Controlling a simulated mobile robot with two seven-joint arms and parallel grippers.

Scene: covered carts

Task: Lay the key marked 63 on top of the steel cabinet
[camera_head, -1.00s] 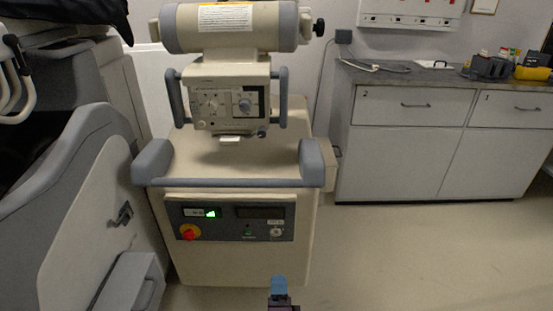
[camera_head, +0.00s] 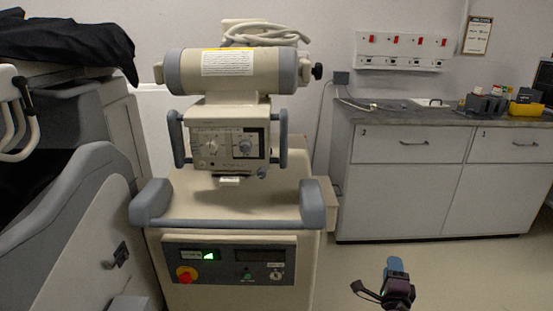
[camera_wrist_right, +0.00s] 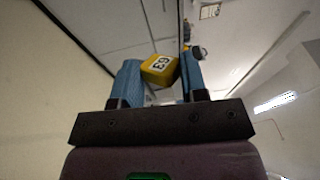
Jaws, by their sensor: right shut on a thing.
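My right gripper (camera_head: 397,266) is low in the head view, right of the cream machine. In the right wrist view its blue fingers (camera_wrist_right: 163,85) are shut on a key with a yellow tag (camera_wrist_right: 160,69). The tag's dark mark on a white label appears upside down and looks like 63. A dark piece (camera_head: 366,291) sticks out left of the gripper in the head view; I cannot tell what it is. The pale grey cabinet (camera_head: 400,190), with drawers marked 2 and 1 and a dark grey top (camera_head: 395,116), stands beyond the gripper. My left gripper is not in view.
The cream wheeled machine (camera_head: 230,210) with grey bumpers stands left of the cabinet. A grey machine with a black cover (camera_head: 65,42) is at far left. Grey holders (camera_head: 485,104) and a yellow bin (camera_head: 527,109) crowd the top's right part. Floor before the cabinet looks clear.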

